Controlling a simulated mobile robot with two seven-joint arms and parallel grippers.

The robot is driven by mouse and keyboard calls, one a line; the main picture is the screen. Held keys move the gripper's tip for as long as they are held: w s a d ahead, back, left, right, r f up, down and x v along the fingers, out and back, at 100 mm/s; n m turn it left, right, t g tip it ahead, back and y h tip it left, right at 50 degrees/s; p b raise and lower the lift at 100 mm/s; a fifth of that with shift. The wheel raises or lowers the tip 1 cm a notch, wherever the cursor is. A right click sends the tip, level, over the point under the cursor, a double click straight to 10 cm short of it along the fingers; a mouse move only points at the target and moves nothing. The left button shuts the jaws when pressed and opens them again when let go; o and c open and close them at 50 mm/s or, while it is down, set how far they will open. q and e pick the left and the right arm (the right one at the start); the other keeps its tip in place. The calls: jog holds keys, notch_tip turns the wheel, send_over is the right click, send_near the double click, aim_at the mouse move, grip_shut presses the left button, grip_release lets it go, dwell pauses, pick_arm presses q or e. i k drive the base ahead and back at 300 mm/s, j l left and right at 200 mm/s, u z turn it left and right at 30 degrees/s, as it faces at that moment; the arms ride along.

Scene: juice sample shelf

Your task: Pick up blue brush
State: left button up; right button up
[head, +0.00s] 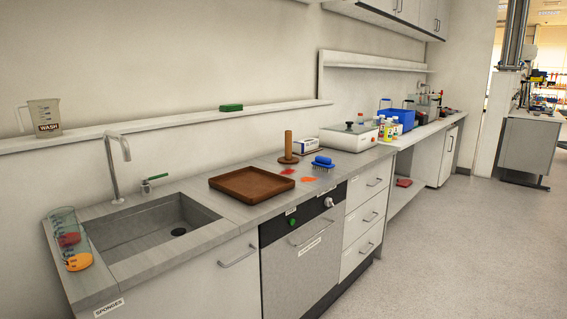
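The blue brush (323,161) lies on the grey counter in the head view, near the front edge above the drawers. Its bristles point down. Neither of my grippers shows in the head view.
A brown tray (211,184) lies left of the brush, and a wooden upright holder (288,150) stands behind it. A white device (347,138) and a small box (291,145) are behind. A sink (110,254) is at left. The floor in front is clear.

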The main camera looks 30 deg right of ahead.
aim_at(321, 163)
jog(key=i+l+u, duration=0.15)
jog(key=l+u, duration=0.15)
jog(key=l, duration=0.25)
jog(key=i+l+u, duration=0.1)
jog(key=l+u, duration=0.15)
jog(key=l, duration=0.35)
jog(key=l+u, duration=0.3)
jog(key=l, duration=0.3)
jog(key=l+u, duration=0.2)
jog(key=l, duration=1.7)
